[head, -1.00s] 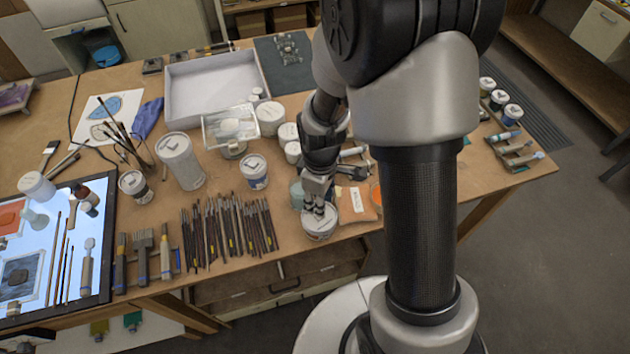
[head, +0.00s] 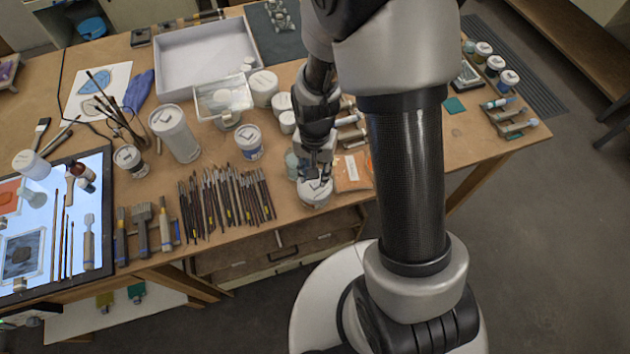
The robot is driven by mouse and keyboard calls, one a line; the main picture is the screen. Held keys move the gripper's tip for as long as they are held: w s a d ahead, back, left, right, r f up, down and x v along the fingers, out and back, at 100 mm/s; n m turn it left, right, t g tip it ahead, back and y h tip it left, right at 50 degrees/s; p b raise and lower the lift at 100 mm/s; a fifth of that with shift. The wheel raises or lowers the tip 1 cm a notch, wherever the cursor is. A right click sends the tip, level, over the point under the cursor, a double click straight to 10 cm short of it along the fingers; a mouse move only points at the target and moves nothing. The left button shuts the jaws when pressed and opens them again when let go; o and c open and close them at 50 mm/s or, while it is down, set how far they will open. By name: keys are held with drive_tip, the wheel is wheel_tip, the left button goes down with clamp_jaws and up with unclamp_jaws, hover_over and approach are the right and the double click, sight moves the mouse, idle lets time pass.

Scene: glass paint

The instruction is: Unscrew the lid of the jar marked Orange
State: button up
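A white-lidded jar (head: 315,196) stands upright near the front edge of the table, right of the row of brushes. A dark mark shows on its lid, but I cannot read any name on it. My gripper (head: 318,177) points down at this lid from above, with its fingertips at or just over the lid's top. The fingers are small and partly overlap the lid, so their gap and any contact are unclear. The lid sits on the jar.
An orange packet (head: 351,172) lies close right of the jar, and a greenish jar (head: 292,165) stands close behind it. Several brushes (head: 225,198) lie to the left. A white-lidded jar (head: 248,142) and a tall white container (head: 174,134) stand farther back.

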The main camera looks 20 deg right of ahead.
sight(316, 186)
drive_tip(key=m, duration=0.6)
drive_tip(key=shift+f, duration=0.25)
drive_tip(key=shift+m, duration=0.5)
wheel_tip(316, 186, down, 5)
drive_tip(key=b, duration=0.4)
drive_tip(key=shift+f, duration=0.15)
drive_tip(key=shift+s+f+b, duration=0.4)
drive_tip(key=shift+f+b, duration=0.05)
drive_tip(key=shift+b, duration=0.05)
drive_tip(key=shift+w+f, duration=0.1)
drive_tip(key=o, duration=0.5)
drive_tip(key=c, duration=0.9)
